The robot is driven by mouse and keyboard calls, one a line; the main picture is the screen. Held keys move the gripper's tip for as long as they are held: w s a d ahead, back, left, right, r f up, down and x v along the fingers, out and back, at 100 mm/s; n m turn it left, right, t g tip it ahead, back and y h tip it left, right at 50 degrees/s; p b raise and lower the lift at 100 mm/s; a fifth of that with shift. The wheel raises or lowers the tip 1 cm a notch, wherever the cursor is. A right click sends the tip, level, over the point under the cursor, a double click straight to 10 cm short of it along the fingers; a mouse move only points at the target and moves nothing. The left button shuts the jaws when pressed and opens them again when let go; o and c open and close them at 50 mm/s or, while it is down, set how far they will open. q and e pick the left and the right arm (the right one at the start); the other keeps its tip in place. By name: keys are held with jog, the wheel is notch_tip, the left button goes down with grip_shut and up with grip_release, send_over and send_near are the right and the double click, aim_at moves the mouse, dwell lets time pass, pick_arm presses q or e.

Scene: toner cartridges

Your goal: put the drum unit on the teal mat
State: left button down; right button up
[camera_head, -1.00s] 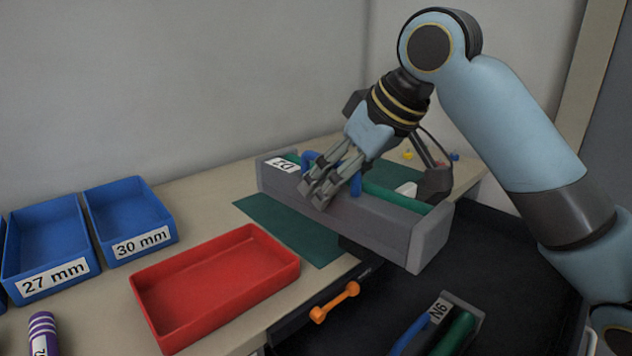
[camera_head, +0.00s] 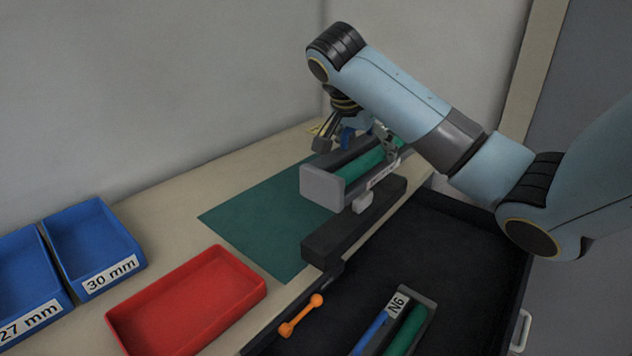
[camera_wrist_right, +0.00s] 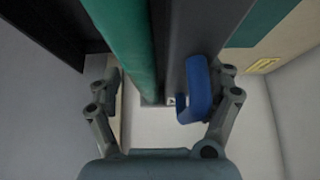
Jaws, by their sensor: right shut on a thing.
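The drum unit (camera_head: 322,188) is a long grey trough with a green roller, a blue handle and a white label on its side. My right gripper (camera_head: 352,138) is shut on it near the blue handle; the arm partly hides its far end. In the right wrist view, the blue handle (camera_wrist_right: 196,88) and green roller (camera_wrist_right: 124,40) lie between the fingers. The teal mat (camera_head: 255,225) lies flat on the beige table. The unit's near end overlaps the mat's right part in the head view; I cannot tell whether it touches. My left gripper is out of view.
A dark bar (camera_head: 335,235) with a white piece lies right of the mat. A black drawer (camera_head: 455,245) holds another unit labelled N6 (camera_head: 408,330) and an orange dumbbell-shaped piece (camera_head: 302,315) is at its edge. A red tray (camera_head: 190,300) and blue bins (camera_head: 95,245) stand left.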

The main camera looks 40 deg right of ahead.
jog(key=shift+w+a+f+p, duration=0.15)
jog(key=shift+w+a+f, duration=0.5)
jog(key=shift+w+f, duration=0.9)
jog(key=shift+w+a+f+p, duration=0.1)
jog(key=shift+w+a+f, duration=0.5)
jog(key=shift+w+f, duration=0.9)
jog(key=shift+w+a+f+p, duration=0.15)
jog(key=shift+w+a+f, duration=0.5)
jog(key=shift+w+f, duration=0.9)
jog(key=shift+s+f, duration=0.2)
jog(key=o, duration=1.6)
jog(key=shift+s, duration=0.1)
jog(key=b+v, duration=0.1)
jog(key=v, duration=1.1)
